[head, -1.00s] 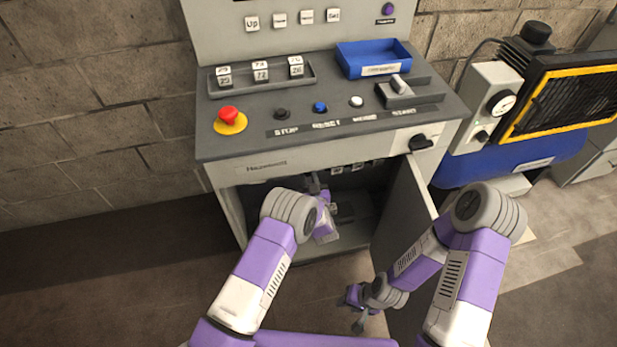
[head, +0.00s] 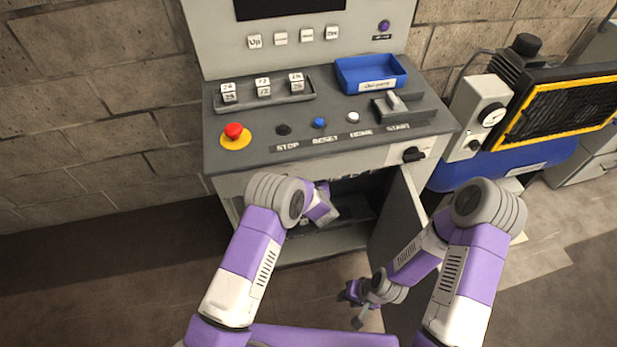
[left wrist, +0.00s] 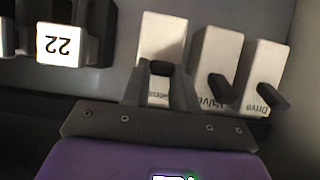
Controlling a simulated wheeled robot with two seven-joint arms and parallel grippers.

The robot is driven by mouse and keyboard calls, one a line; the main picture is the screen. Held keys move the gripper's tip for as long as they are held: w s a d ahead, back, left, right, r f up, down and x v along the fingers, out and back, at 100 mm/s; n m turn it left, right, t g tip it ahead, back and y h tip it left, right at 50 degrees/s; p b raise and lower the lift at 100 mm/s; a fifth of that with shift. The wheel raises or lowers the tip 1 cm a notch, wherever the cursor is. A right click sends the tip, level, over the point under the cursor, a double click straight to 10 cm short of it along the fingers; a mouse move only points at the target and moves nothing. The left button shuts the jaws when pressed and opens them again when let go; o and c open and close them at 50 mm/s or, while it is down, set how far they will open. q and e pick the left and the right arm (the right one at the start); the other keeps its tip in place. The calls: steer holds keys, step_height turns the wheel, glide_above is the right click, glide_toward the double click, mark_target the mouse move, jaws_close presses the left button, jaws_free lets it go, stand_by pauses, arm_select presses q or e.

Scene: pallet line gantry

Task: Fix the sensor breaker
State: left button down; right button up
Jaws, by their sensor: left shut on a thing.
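In the left wrist view the sensor breaker (left wrist: 162,40) is a white block with a black lever (left wrist: 159,68), and its upside-down label is partly hidden. My left gripper (left wrist: 160,75) has its fingers on both sides of this lever, shut on it. The valve breaker (left wrist: 218,55) and drive breaker (left wrist: 263,68) stand to its right, their black levers pointing down and right. In the head view my left arm reaches into the open cabinet (head: 325,245) and its fingers are hidden. My right gripper (head: 356,308) hangs low before the cabinet; its jaw opening is unclear.
The cabinet door (head: 405,225) stands open on the right, near my right arm. Above is the console top with a red stop button (head: 234,131), other buttons and a blue bin (head: 371,75). A block marked 22 (left wrist: 60,45) is left of the breakers.

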arm_select(q)
steer(key=shift+r+g+p, duration=0.3)
steer(key=shift+g+p, duration=0.5)
steer(key=shift+p, duration=0.15)
steer(key=c, duration=0.9)
jaws_free()
steer(key=s+d+p, duration=0.1)
steer(key=s, duration=0.3)
steer(key=s+d+r, duration=0.1)
steer(key=s+d, duration=0.1)
steer(key=s, duration=0.3)
steer(key=s+d+p, duration=0.1)
steer(key=s, duration=0.3)
steer(key=shift+s+d+r+p, duration=0.2)
steer(key=shift+s+r+p, duration=0.15)
steer(key=shift+r, duration=0.05)
